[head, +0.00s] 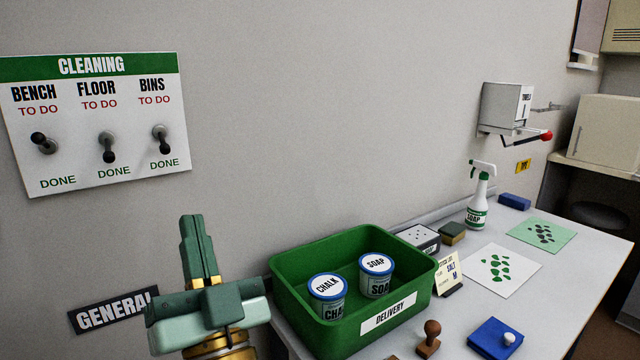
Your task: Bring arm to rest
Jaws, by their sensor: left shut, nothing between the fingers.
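My left gripper (196,232) is in the lower left of the head view, green with brass parts, its fingers pointing up. It is shut and empty, in front of the wall and left of the green delivery bin (287,300). It appears apart from the bin and from the cleaning board (88,180) above it. My right gripper is not in view.
The board's bench switch (42,142) points up; its floor switch (108,152) and bins switch (162,142) point down. The bin holds chalk (327,287) and soap (376,266) tubs. A spray bottle (478,205), stamp (430,338) and blue pad (492,340) stand on the bench.

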